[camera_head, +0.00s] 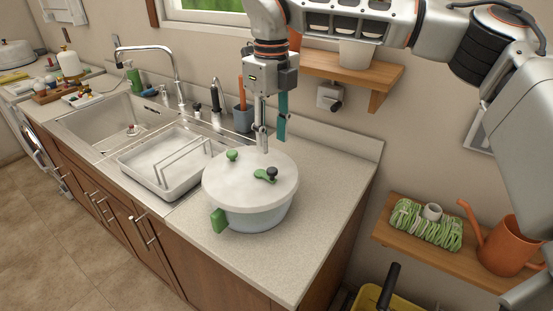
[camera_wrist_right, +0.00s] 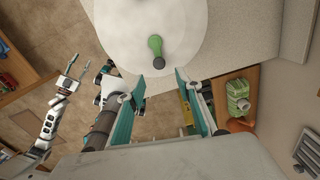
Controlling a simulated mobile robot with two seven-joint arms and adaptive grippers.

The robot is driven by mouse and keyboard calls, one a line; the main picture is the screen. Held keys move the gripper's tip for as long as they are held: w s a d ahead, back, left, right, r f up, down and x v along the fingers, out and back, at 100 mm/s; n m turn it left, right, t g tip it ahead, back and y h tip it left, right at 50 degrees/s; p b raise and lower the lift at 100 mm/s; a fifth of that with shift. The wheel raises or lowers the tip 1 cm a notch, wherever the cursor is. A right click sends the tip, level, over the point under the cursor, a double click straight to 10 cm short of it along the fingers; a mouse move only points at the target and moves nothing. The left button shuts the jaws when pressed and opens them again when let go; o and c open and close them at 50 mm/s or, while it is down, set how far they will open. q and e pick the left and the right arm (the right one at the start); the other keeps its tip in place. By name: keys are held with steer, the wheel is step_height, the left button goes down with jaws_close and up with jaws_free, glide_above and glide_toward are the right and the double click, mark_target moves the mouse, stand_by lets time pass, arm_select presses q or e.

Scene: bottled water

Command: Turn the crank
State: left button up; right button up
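A pot (camera_head: 255,217) with a white lid (camera_head: 240,187) stands on the countertop. The small green crank (camera_head: 262,175) with a dark knob lies on the lid's right part; the crank also shows in the right wrist view (camera_wrist_right: 155,46). My right gripper (camera_head: 273,143) hangs pointing down above the back of the lid, open and empty. In the right wrist view its fingers (camera_wrist_right: 160,75) are apart, with the crank knob just beyond the tips. My left gripper (camera_wrist_right: 77,67) shows only in the right wrist view, fingers apart and empty.
A dish rack tray (camera_head: 165,175) and sink (camera_head: 110,130) lie left of the pot. A utensil cup (camera_head: 243,118) and wall shelf (camera_head: 345,72) are behind it. Bare countertop (camera_head: 325,175) is free to its right. A lower shelf (camera_head: 400,241) holds a watering can (camera_head: 507,247).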

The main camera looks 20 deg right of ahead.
mark_target(272, 169)
steer(key=shift+f+p, duration=0.45)
steer(key=shift+f, duration=3.45)
jaws_close()
